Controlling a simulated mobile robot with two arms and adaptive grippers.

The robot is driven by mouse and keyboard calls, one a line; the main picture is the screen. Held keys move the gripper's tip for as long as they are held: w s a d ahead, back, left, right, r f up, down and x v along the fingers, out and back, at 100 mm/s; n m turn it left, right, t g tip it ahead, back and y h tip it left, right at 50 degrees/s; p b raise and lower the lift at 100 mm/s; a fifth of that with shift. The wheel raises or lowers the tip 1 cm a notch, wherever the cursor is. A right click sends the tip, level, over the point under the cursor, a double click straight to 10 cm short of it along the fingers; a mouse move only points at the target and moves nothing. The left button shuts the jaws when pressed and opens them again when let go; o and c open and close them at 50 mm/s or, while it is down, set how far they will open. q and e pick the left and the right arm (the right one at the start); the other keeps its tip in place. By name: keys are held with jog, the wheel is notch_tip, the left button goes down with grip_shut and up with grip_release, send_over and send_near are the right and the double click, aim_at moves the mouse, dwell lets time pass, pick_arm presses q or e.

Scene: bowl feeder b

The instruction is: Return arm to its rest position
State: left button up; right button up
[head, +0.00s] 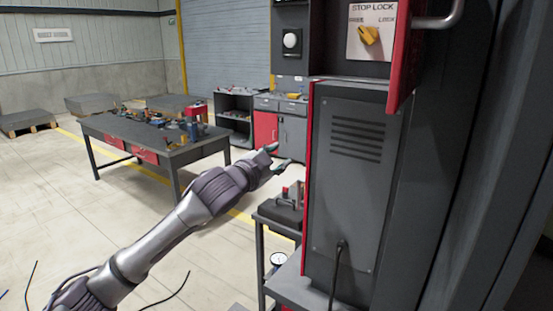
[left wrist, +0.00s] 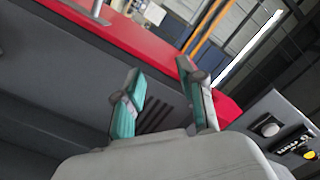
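My left arm (head: 190,212) reaches in from the lower left of the head view, stretched toward the grey cabinet. My left gripper (head: 282,156) is at its end, just left of the cabinet's red edge, above a small stand. In the left wrist view the gripper (left wrist: 160,68) shows two teal-padded fingers spread apart with nothing between them. The cabinet's grey vented panel and red edge lie beyond the fingers there. My right gripper is in neither view.
The grey cabinet (head: 352,180) with an open red-edged door (head: 403,60) fills the right. A yellow knob (head: 370,36) sits on its STOP LOCK plate. A small stand (head: 283,217) is below my gripper. A workbench (head: 150,150) with tools stands left; open floor lies around it.

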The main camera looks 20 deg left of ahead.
pick_arm(q)
jog(key=shift+f, duration=0.1)
dwell(0.4)
